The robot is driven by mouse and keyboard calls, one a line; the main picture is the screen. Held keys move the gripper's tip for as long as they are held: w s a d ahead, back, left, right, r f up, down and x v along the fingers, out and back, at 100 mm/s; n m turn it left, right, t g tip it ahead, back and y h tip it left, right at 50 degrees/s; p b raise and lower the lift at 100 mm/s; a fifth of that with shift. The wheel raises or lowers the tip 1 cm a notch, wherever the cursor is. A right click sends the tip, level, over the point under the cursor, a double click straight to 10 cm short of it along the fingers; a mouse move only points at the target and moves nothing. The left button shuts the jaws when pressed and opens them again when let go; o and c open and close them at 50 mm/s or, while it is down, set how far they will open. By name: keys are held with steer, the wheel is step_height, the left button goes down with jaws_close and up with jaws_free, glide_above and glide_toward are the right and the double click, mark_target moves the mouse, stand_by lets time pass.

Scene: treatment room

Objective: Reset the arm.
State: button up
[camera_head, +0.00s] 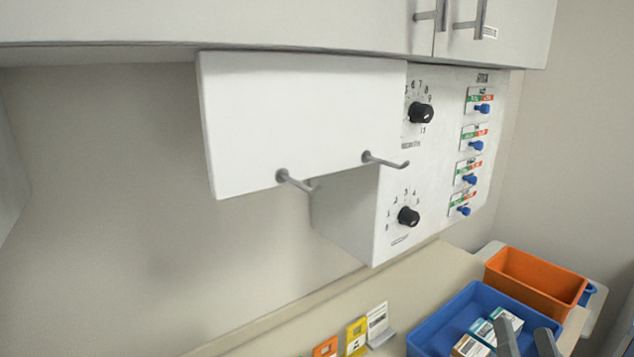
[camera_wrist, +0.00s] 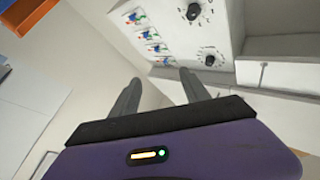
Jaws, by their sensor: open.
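My gripper (camera_wrist: 160,88) shows in the wrist view as two grey fingers standing apart, with nothing between them. The dark fingertips also show at the bottom right of the head view (camera_head: 527,342), in front of the blue bin. The wrist view looks past the fingers toward a white control panel, which appears turned over there. The rest of my arm is not visible in the head view.
The control panel (camera_head: 440,150) has black knobs and blue switches. Two hooks (camera_head: 300,182) stick out from a white board (camera_head: 300,115) beside it. A blue bin (camera_head: 440,325) with several boxes and an orange bin (camera_head: 540,280) stand below. Cabinets (camera_head: 300,20) hang above.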

steer(key=s+a+f+n+g+y, duration=0.1)
steer(key=s+f, duration=0.4)
steer(key=s, duration=0.5)
steer(key=s+a+f+n+g+y, duration=0.1)
steer(key=s+a+f+n+g, duration=0.2)
steer(key=s+f, duration=0.3)
steer(key=s+a+f+n+g+y, duration=0.1)
steer(key=s+f, duration=0.5)
steer(key=s, duration=0.8)
steer(key=a+n+g, duration=0.1)
steer(key=a+g, duration=0.1)
steer(key=shift+s+a+f+y, duration=0.25)
steer(key=shift+s+a+y, duration=0.1)
steer(key=shift+a+y, duration=0.05)
